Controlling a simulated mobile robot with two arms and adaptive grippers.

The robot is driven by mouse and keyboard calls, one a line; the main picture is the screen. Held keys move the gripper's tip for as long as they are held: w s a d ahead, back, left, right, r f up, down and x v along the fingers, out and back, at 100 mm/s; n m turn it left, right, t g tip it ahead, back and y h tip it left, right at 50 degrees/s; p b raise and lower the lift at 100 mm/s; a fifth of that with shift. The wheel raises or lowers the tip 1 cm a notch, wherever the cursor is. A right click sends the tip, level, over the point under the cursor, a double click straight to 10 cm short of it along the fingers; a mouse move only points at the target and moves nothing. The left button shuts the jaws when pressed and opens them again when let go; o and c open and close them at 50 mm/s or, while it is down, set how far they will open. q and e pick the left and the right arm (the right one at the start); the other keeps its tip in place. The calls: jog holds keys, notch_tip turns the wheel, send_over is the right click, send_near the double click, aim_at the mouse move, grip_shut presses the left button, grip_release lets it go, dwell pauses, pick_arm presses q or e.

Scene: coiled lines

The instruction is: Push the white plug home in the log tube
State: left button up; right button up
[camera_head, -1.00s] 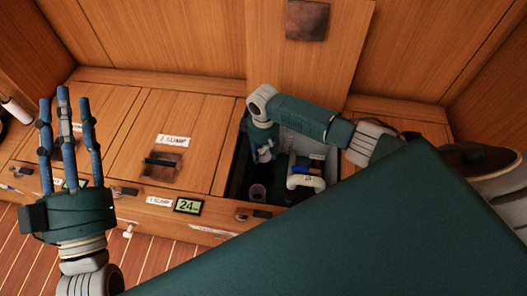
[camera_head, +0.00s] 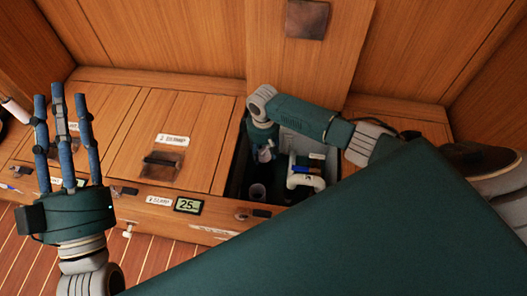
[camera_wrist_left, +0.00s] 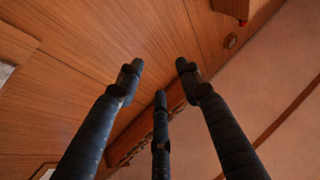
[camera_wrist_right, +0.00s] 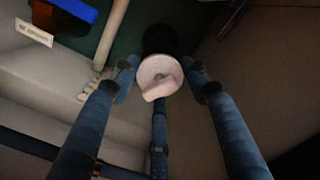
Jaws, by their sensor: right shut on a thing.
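The white plug (camera_wrist_right: 157,72) is a pale round cap with a raised grip bar, seen close in the right wrist view. The fingers of my right gripper (camera_wrist_right: 163,78) are closed around it. A dark round shape (camera_wrist_right: 160,40), perhaps the log tube, lies right behind the plug. How deep the plug sits is hidden. In the head view my right gripper (camera_head: 264,152) reaches down into the open locker, and the plug is too small to make out clearly. My left gripper (camera_head: 60,98) is raised at the left with its fingers spread and empty.
The open locker (camera_head: 236,165) has narrow wooden edges around my right arm. A closed hatch (camera_head: 150,130) lies to the left. A display (camera_head: 188,205) on the front reads 25.

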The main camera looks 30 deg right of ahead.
pick_arm(q)
notch_tip(320, 180, down, 7)
jog(key=w+g+y+p, duration=0.1)
jog(key=w+g, duration=0.1)
jog(key=g, duration=0.1)
jog(key=shift+w+a+g, duration=0.15)
jog(key=shift+w+g, duration=0.05)
jog(key=shift+g, duration=0.1)
dwell(1.7)
jog(key=shift+f, duration=0.15)
jog(key=shift+a+f+g+y+p, duration=0.15)
jog(key=shift+f+g+y+p, duration=0.5)
jog(key=shift+f, duration=0.8)
jog(key=shift+f, duration=0.1)
jog(key=shift+s+a+f+g, duration=0.15)
jog(key=shift+f+g, duration=0.3)
jog(key=shift+f, duration=0.35)
jog(key=shift+a+f+g, duration=0.15)
jog(key=shift+f+g, duration=0.25)
jog(key=shift+f, duration=0.4)
jog(key=shift+r, duration=0.35)
